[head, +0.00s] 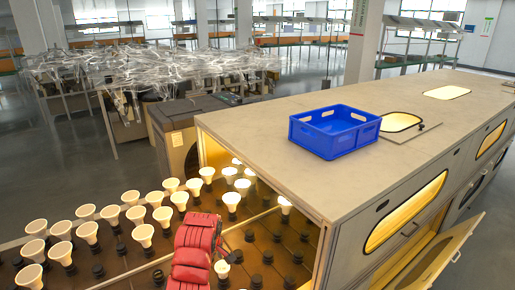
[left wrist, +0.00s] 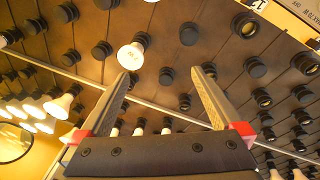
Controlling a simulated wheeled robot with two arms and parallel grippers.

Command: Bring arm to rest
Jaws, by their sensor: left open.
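My left gripper (left wrist: 163,78) is open and empty in the left wrist view, its two fingers spread over the board of sockets. In the head view my red left arm (head: 195,245) reaches over the board from the bottom edge, and its fingertips cannot be made out. A white bulb (left wrist: 131,56) stands in a socket just beyond the left fingertip in the left wrist view, apart from the jaws. A bulb (head: 222,268) also shows close beside my red wrist in the head view. My right gripper is not in view.
Lit bulbs stand in rows on the rack board (head: 120,262), with several empty black sockets at the right. The wooden cabinet (head: 270,118) stands over the board's right end. A blue crate (head: 318,146) sits on its top. An open cabinet door (head: 440,262) sticks out at lower right.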

